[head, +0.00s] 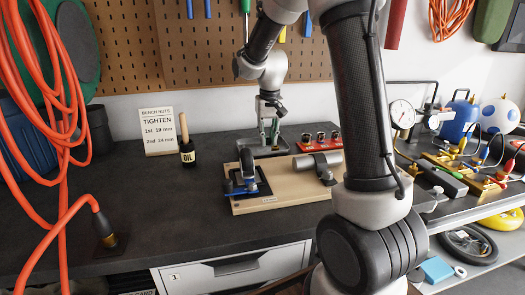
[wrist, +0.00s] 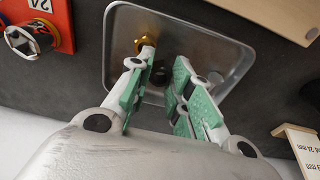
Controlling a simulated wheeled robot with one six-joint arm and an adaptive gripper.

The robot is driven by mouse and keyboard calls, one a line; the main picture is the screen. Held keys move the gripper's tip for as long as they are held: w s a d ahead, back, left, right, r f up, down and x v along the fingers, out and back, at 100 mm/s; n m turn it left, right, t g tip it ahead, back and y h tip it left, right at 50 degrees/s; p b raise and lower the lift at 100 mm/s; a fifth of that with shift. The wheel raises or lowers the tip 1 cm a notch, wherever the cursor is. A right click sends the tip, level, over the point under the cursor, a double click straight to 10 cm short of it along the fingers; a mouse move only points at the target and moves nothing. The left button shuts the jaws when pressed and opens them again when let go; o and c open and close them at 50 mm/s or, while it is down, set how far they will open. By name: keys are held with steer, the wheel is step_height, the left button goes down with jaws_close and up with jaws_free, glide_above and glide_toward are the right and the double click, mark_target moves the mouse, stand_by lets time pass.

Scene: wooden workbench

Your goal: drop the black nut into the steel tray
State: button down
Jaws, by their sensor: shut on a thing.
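The steel tray (wrist: 238,72) lies under my gripper in the wrist view. In the head view the tray (head: 282,150) stands behind the wooden board, partly covered by my gripper. My gripper (wrist: 162,82) has green finger pads and is shut on a small dark thing, the black nut (wrist: 162,74), over the tray. The pads hide much of the nut. In the head view my gripper (head: 270,143) points down at the tray; the nut is too small to make out there. A brass-coloured nut or fitting (wrist: 146,43) shows inside the tray by the left finger.
A wooden board (head: 285,195) with a blue clamp fixture (head: 245,185) and a metal cylinder lies in front of the tray. A red socket holder (head: 320,140) stands right of it.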

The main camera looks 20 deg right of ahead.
steer(key=c, duration=1.2)
jaws_free()
step_height(320, 180, up, 12)
steer(key=s, duration=0.1)
steer(key=shift+s+a, duration=0.15)
steer(key=shift+s, duration=0.1)
steer(key=shift+f, duration=0.1)
steer(key=s+n+t, duration=0.2)
steer(key=s+t, duration=0.1)
steer(key=s, duration=2.6)
steer(key=shift+a+f, duration=0.15)
steer(key=shift+f, duration=0.25)
